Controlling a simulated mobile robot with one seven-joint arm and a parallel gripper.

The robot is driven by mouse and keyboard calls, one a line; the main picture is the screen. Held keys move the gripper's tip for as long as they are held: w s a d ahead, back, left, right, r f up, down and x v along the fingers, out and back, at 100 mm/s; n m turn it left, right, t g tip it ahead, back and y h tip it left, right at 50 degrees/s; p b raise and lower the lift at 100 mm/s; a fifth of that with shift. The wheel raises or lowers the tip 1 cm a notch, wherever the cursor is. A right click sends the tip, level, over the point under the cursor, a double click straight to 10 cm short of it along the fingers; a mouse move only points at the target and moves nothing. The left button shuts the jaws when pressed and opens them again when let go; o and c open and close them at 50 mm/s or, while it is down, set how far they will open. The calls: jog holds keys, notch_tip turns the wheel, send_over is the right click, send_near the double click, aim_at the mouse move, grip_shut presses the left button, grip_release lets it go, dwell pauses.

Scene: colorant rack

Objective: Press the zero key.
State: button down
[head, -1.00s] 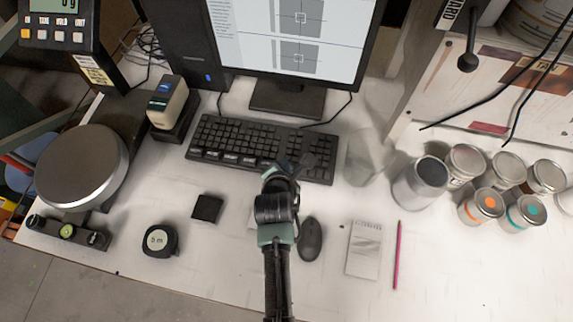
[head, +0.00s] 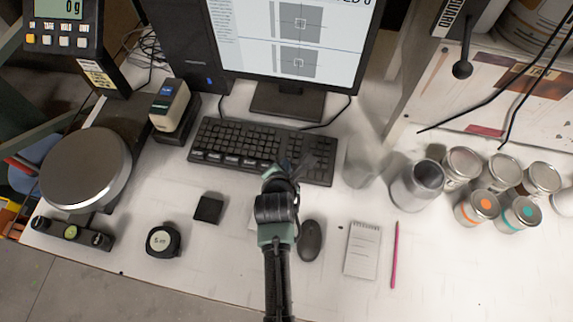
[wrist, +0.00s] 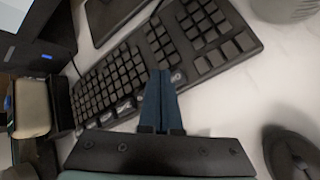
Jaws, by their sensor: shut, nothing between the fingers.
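The black keyboard (head: 235,143) lies on the white desk in front of the monitor. Its number pad is at its right end and also shows at the top right of the wrist view (wrist: 214,33). Key legends are too small to read, so I cannot tell which one is zero. My gripper (head: 303,165) is over the keyboard's right part, partly hiding it. In the wrist view its dark blue fingers (wrist: 158,76) are together and empty, with the tips over the front edge near the number pad. I cannot tell whether they touch a key.
A scale display (head: 62,30) reading 0 g, with several buttons, stands at upper left above the round scale pan (head: 86,168). A mouse (head: 310,240), a notepad (head: 362,249) and a pink pencil (head: 394,254) lie right of my arm. Several cans (head: 479,205) stand at right.

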notch_tip(320, 180, up, 5)
jog(key=p, duration=0.5)
dwell(0.5)
dwell(0.5)
